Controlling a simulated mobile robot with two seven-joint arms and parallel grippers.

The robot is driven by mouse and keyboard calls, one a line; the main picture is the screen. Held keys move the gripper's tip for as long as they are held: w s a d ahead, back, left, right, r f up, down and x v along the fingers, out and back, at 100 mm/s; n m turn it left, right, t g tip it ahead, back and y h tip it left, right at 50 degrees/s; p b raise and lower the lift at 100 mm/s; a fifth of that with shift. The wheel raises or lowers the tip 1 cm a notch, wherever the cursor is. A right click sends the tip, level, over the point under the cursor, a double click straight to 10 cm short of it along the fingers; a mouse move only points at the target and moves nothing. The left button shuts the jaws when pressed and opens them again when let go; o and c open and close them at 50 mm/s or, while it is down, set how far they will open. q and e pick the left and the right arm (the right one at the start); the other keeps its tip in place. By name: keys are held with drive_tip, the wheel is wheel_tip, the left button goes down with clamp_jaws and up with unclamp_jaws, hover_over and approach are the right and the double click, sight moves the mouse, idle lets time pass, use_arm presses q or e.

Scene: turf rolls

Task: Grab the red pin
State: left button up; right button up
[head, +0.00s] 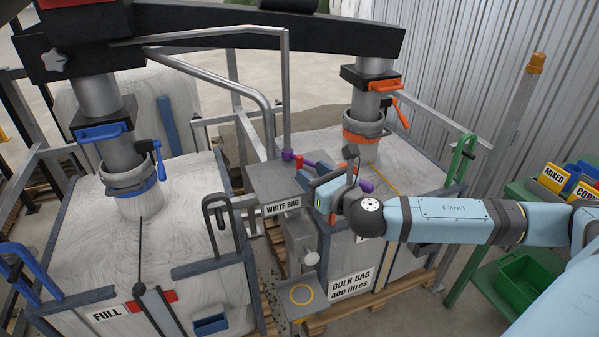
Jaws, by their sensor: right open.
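A small red pin (299,161) stands upright on top of the grey box between the two bags, beside a purple bar (319,163). My right gripper (318,183) comes in from the right, just in front and to the right of the pin. It is open, and I see nothing held in it. The gripper partly covers the purple bar, whose end shows again on its right. How far the fingertips are from the pin is hard to tell. My left gripper is not in view.
A grey box labelled WHITE BAG (263,183) stands between two big white bags in metal frames. Spouts with blue and orange handles (385,85) hang above. A green shelf with bins (525,280) stands at the right.

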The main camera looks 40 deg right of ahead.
sight(302, 162)
drive_tip(key=shift+w, duration=0.9)
drive_tip(key=w, duration=0.2)
drive_tip(key=w+r+p, duration=0.1)
drive_tip(key=w, duration=0.2)
drive_tip(key=shift+a+p, duration=0.15)
drive_tip(key=shift+p, duration=0.15)
drive_tip(key=shift+w+f, duration=0.1)
drive_tip(key=shift+w, duration=0.1)
clamp_jaws()
